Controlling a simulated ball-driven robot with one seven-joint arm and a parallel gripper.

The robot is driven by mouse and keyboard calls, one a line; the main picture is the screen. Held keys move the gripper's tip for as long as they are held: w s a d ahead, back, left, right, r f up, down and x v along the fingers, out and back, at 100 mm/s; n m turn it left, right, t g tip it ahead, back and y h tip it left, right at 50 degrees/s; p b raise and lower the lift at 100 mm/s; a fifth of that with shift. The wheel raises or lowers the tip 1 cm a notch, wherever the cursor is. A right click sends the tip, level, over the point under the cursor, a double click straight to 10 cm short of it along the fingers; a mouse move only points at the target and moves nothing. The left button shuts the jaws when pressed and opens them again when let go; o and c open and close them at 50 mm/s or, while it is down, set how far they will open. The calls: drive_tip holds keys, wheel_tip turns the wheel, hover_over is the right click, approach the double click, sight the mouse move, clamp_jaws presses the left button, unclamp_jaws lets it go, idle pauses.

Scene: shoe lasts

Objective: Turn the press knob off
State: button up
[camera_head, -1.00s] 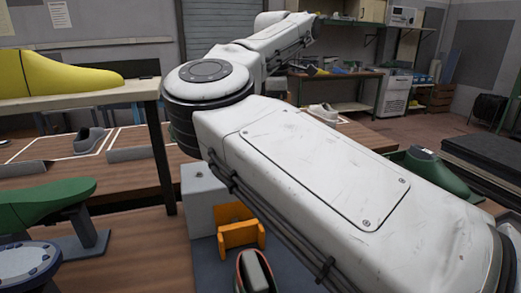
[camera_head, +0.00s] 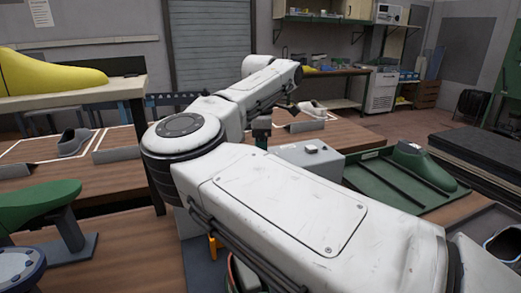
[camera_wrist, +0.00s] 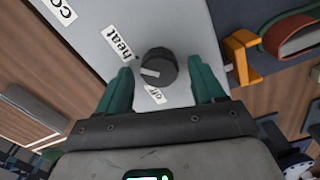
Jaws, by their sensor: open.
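The press knob (camera_wrist: 158,66) is black and round with a white pointer mark, on a light grey panel (camera_wrist: 180,25) in the wrist view. The pointer faces left and slightly down, between the "heat" label (camera_wrist: 119,43) and the "off" label (camera_wrist: 156,95). My gripper (camera_wrist: 161,80) is open, with one green finger on each side of the knob and gaps visible on both sides. I cannot tell its height over the panel. In the head view my arm hides much of the work area, and I cannot make out the knob clearly.
An orange bracket (camera_wrist: 241,55) stands beside the panel's right edge, near a red-rimmed shoe shape (camera_wrist: 296,35). A third label is cut off at the upper left. In the head view a grey box (camera_head: 325,164) and a green shoe last (camera_head: 424,165) show beyond my arm.

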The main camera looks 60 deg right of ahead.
drive_tip(key=c, duration=1.1)
drive_tip(key=shift+o, duration=0.2)
